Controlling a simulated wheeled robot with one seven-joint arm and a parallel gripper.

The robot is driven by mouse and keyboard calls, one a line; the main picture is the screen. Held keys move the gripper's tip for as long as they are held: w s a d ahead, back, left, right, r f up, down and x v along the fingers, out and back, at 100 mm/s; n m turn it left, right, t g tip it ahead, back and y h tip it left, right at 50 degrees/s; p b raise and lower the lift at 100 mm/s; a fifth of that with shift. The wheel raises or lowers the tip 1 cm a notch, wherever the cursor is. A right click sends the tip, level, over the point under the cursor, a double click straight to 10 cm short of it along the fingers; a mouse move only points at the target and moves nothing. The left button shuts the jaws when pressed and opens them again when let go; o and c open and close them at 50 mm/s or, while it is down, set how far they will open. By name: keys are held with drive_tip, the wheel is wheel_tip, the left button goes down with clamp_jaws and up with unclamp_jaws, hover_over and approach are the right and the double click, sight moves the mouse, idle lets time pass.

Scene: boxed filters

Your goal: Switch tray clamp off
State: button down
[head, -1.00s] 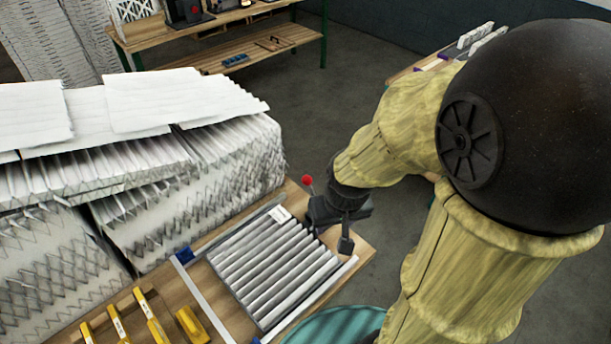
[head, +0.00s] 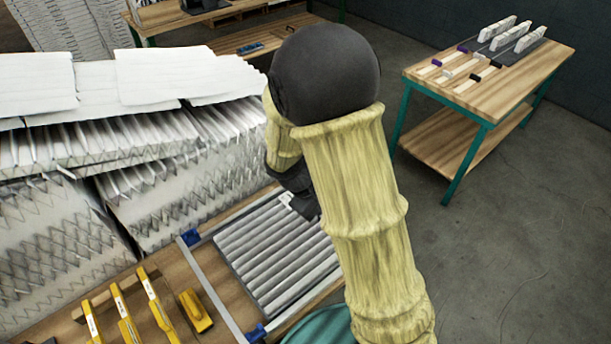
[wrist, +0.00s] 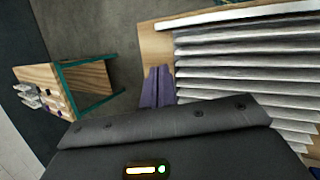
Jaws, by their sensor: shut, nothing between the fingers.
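The pleated filter (head: 275,250) lies flat between the metal rails (head: 218,288) with blue corner pieces on the wooden bench. Its pleats (wrist: 245,60) also show at the upper right of the wrist view. My gripper (head: 302,205) is at the filter's far right edge in the head view, partly hidden behind my arm. In the wrist view, its purple-grey fingers (wrist: 157,88) are together and empty, beside the filter's edge. The red-knobbed clamp lever is not visible now; my arm covers that area in the head view.
Stacked pleated filters (head: 170,165) stand close on the left. Yellow-handled tools (head: 125,305) lie at the front left. A wooden table with green legs (head: 500,85) stands apart at the right, with open floor between. A teal round thing (head: 320,328) is at the bottom.

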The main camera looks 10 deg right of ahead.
drive_tip(key=w+a+f+n+t+h+b, duration=0.1)
drive_tip(key=w+a+f+n+t+h, duration=0.1)
drive_tip(key=w+a+n+t, duration=0.1)
drive_tip(key=w+a+f+n+t+h+b, duration=0.2)
drive_tip(key=w+a+f+n+t, duration=0.1)
drive_tip(key=w+a+t, duration=0.1)
drive_tip(key=w+a+f+n+t+h+b, duration=0.1)
drive_tip(key=w+a+f+n+t+h, duration=0.1)
drive_tip(key=w+a, duration=0.4)
drive_tip(key=shift+w+f+n+t+h+b, duration=0.35)
drive_tip(key=shift+w+n+t+h, duration=0.15)
drive_tip(key=shift+w+t, duration=0.2)
drive_tip(key=shift+w+a+t, duration=0.1)
drive_tip(key=shift+a+t, duration=0.1)
drive_tip(key=shift+t, duration=0.1)
drive_tip(key=x, duration=0.9)
drive_tip(key=shift+d, duration=0.2)
drive_tip(key=d+r+p, duration=0.1)
drive_tip(key=s+d+r+p, duration=0.1)
drive_tip(key=d, duration=0.1)
drive_tip(key=shift+d+r+p, duration=0.15)
drive_tip(key=shift+p, duration=0.2)
drive_tip(key=shift+b, duration=0.35)
